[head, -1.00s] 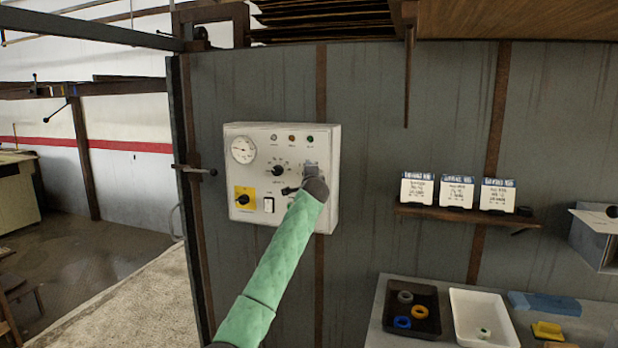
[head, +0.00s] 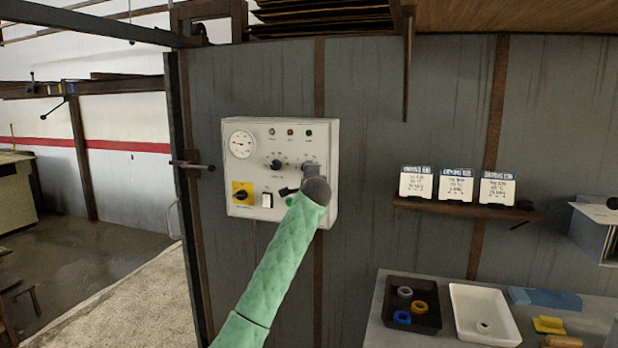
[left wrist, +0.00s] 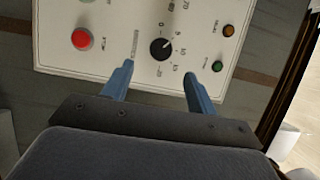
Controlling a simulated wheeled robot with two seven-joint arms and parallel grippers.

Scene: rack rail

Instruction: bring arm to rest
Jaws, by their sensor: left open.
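My left arm reaches up, in a green sleeve, to a white control box on the wall (head: 262,205) in the head view. My left gripper (left wrist: 160,73) is open and empty in the left wrist view, its two blue fingers pointing at the box face. A black dial knob (left wrist: 161,49) shows just beyond and between the fingertips. I cannot tell the gap to the face. A red button (left wrist: 81,39) lies left of the fingers, and a green lamp (left wrist: 217,66) lies to the right. In the head view my wrist hides most of the gripper and the box's right part. My right gripper is not in view.
A shelf with three label cards (head: 457,185) is on the wall to the right. Below it, a bench carries a black tray with rings (head: 430,327), a white tray (head: 510,330) and a blue block (head: 545,299). The floor at left is open.

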